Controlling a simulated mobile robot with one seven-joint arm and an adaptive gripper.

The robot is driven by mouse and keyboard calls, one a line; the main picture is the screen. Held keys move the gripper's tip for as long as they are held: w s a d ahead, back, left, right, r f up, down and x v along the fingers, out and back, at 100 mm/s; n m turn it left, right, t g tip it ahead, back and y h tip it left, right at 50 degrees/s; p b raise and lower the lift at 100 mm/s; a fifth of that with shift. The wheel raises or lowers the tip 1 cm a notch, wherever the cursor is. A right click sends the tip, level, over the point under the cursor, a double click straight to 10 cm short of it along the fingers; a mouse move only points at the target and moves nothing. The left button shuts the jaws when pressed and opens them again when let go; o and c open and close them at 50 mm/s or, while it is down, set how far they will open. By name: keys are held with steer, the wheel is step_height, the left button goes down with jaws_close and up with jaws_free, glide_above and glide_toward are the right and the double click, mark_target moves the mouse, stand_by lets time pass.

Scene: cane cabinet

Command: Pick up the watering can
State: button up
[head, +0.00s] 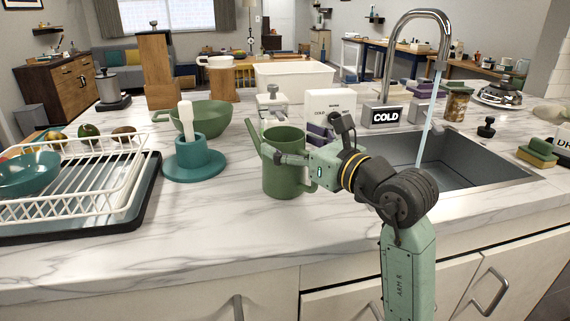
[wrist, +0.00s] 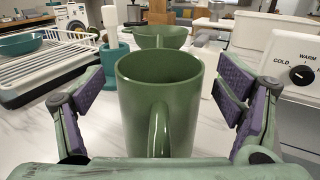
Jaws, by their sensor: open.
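The green watering can (head: 284,165) stands upright on the marble counter, left of the sink, with its spout toward the upper left. In the wrist view the can (wrist: 155,95) fills the middle, its handle facing the camera. My gripper (head: 283,158) reaches in from the right at the can in the head view. In the wrist view my gripper (wrist: 162,92) is open, with one purple-padded finger on each side of the can and a visible gap to it. The head view hides part of the can behind my gripper.
A teal holder (head: 194,163) with a white upright piece stands left of the can. Further left is a white dish rack (head: 100,190). A green bowl (head: 203,118) is behind. The sink (head: 465,165) with running water is to the right. The counter front is clear.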

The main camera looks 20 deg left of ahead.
steer(key=shift+c, duration=0.3)
steer(key=c, duration=1.8)
steer(key=shift+r, duration=0.1)
steer(key=shift+c, duration=0.2)
